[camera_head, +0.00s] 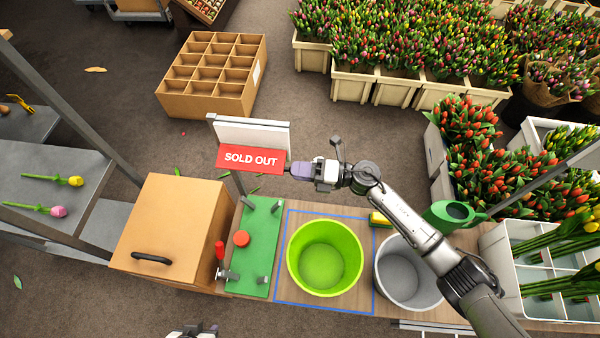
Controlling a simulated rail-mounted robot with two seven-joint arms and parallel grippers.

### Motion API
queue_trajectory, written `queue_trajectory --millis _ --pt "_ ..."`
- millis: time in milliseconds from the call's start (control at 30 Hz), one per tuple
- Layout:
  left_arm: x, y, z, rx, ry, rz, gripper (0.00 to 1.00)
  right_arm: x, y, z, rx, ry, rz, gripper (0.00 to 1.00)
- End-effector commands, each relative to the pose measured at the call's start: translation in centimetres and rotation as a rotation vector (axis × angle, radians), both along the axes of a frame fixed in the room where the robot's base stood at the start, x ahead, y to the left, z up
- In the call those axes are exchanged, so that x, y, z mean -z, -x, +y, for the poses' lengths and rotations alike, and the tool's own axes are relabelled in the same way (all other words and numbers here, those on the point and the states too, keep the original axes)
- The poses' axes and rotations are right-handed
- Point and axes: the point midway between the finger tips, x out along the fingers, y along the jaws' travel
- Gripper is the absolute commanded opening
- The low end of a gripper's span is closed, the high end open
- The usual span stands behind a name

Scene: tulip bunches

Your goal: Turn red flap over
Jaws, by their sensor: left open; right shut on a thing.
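The red flap (235,158) reads "SOLD OUT" in white, facing up towards me. It juts out in front of a white sign board (262,133) on a grey post. My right gripper (290,171) is shut on the flap's right edge, its arm coming in from the lower right. My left gripper (193,331) is open at the bottom edge of the view, far below the flap and mostly cut off.
Below the sign, the bench holds a cardboard box (165,228), a green board (262,235) with a red knob, a lime bucket (325,256), a grey bucket (394,277) and a green watering can (450,214). A divided carton (208,101) stands behind. Tulip crates fill the right.

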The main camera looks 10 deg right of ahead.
Motion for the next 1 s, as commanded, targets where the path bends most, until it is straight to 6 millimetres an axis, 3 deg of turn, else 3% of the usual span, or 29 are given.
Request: queue_trajectory --millis 33,400,1000 --pt "1.3 0.0 0.0 -0.001 0.001 0.000 0.43 0.9 -0.1 -0.1 0.001 0.012 -0.042 0.05" --pt "6.0 0.0 0.1 0.002 -0.003 0.000 0.43 2.5 -1.0 -0.3 0.001 0.110 -0.382 0.05" --pt "14.3 0.0 0.4 0.008 -0.012 0.000 0.43 4.0 -3.2 -1.0 0.001 0.261 -0.905 0.05"
